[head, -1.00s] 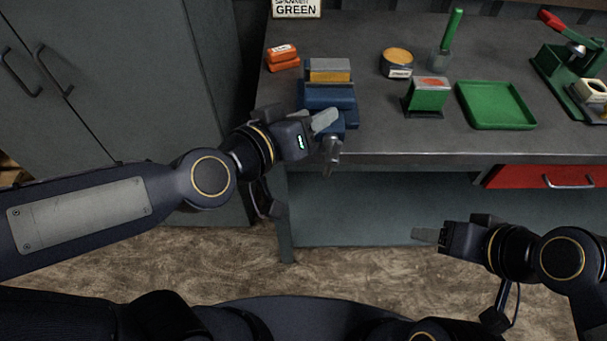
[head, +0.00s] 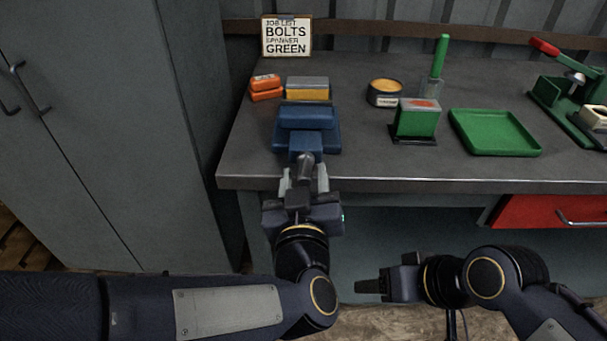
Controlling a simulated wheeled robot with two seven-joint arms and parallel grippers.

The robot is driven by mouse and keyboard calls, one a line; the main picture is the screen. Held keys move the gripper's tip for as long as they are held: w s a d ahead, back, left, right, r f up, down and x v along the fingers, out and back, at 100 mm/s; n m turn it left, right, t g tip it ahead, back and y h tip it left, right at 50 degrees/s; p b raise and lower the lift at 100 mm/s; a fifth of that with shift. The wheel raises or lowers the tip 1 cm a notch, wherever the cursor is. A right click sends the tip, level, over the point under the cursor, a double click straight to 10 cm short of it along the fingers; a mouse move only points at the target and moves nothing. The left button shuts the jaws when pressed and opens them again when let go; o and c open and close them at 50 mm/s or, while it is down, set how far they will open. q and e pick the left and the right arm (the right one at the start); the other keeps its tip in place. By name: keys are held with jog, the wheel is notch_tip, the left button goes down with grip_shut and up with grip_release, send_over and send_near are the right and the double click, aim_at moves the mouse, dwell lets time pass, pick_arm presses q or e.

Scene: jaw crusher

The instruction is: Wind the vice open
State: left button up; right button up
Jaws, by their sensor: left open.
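The blue vice (head: 307,118) stands at the front left of the grey bench. Its grey screw end and handle (head: 306,166) stick out past the bench's front edge. My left gripper (head: 304,182) points at the vice from the front. Its two pale fingers are apart, one on each side of the handle end; I cannot tell whether they touch it. A yellow block with a grey top (head: 307,88) sits just behind the vice's blue jaw. My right gripper (head: 372,287) is low in front of the bench, well away from the vice, and its finger gap cannot be made out.
Orange boxes (head: 265,88) lie left of the vice. A round tin (head: 385,93), a green box (head: 417,118), a green tray (head: 495,132) and a green press with a red handle (head: 562,85) stand to the right. A sign (head: 286,36) stands behind. A red drawer (head: 548,211) is under the bench.

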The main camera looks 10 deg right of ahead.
pick_arm(q)
jog(key=shift+x, duration=0.85)
